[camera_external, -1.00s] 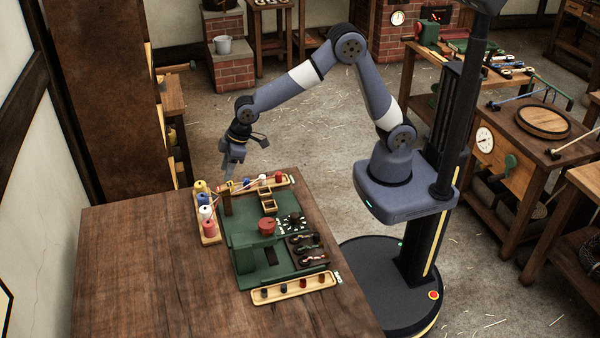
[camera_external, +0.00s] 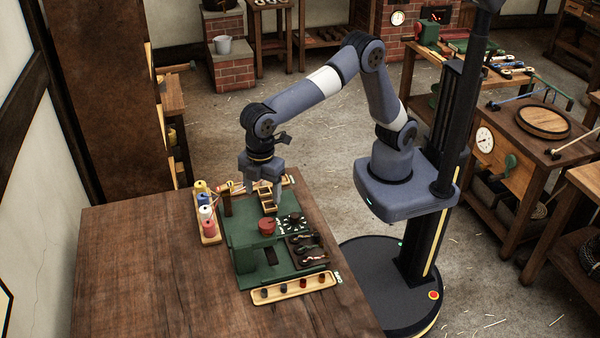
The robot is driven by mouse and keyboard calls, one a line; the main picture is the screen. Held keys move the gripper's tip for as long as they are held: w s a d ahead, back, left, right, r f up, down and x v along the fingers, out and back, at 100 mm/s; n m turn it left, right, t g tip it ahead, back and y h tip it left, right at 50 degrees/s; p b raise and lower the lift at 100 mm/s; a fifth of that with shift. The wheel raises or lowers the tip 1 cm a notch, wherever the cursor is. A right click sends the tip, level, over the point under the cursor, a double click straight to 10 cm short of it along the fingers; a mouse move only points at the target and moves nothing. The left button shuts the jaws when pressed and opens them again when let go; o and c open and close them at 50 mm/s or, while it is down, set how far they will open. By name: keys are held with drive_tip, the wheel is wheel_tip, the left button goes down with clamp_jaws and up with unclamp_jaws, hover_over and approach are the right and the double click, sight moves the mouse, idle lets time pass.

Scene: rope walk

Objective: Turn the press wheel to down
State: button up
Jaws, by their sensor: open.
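A green bench device (camera_external: 243,236) sits on the wooden table. A red round knob or wheel (camera_external: 267,226) stands on its top, left of a black dial with white marks (camera_external: 292,222). I take the red one to be the press wheel; its up or down setting cannot be read. My gripper (camera_external: 264,199) points down over the far part of the device, beyond the red wheel and apart from it. It is open, with nothing seen between its fingers. The fingertips partly cover the small wooden compartments.
A rack of thread spools (camera_external: 207,217) stands at the device's left edge. A wooden tray with small dark pegs (camera_external: 293,288) lies in front, and another tray lies partly hidden behind my gripper. The wooden table (camera_external: 150,265) is clear at left and front.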

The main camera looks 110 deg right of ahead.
sight(267, 222)
drive_tip(key=f, duration=0.3)
drive_tip(key=f+p, duration=0.1)
drive_tip(key=f, duration=0.6)
drive_tip(key=shift+s+a+f, duration=0.2)
drive_tip(key=shift+a+f, duration=0.05)
drive_tip(key=shift+c, duration=0.6)
drive_tip(key=c, duration=0.9)
